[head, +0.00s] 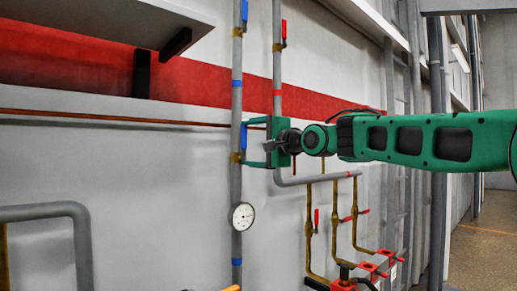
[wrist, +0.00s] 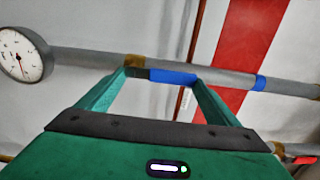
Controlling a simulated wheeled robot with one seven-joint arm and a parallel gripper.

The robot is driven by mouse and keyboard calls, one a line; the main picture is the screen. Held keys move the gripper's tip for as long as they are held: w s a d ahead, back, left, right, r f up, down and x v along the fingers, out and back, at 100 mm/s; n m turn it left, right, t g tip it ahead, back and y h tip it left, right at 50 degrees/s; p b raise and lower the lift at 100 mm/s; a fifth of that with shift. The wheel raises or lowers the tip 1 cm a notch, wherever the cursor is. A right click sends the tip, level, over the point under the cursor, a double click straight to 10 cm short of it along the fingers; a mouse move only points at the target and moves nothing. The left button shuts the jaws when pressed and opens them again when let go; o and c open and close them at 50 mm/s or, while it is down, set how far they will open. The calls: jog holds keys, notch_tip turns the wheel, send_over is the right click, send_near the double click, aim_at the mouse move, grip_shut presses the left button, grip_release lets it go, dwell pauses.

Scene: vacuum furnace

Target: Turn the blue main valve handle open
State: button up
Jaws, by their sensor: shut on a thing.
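The blue main valve handle (head: 243,136) is on the vertical grey pipe at the left of my arm. It lies roughly along the pipe, above a brass valve body (head: 236,157). In the wrist view the blue handle (wrist: 172,77) sits between the green fingers, next to the brass fitting (wrist: 135,61). My gripper (head: 246,143) reaches in from the right and is shut on the handle. Its fingertips also show in the wrist view (wrist: 161,76). The exact finger contact is small and partly hidden.
A round gauge (head: 242,216) is on the same pipe below. Another blue handle (head: 244,10) is higher up, and a red handle (head: 284,30) is on the neighbouring pipe. Brass pipes with red handles (head: 317,218) stand below my arm. A shelf (head: 100,20) juts out at upper left.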

jog(key=shift+w+d+f, duration=0.2)
jog(key=shift+d+f, duration=0.1)
jog(key=shift+f, duration=0.05)
jog(key=o, duration=1.4)
jog(key=shift+d, duration=0.1)
jog(key=v, duration=1)
jog(key=shift+s, duration=0.35)
jog(key=shift+r, duration=0.1)
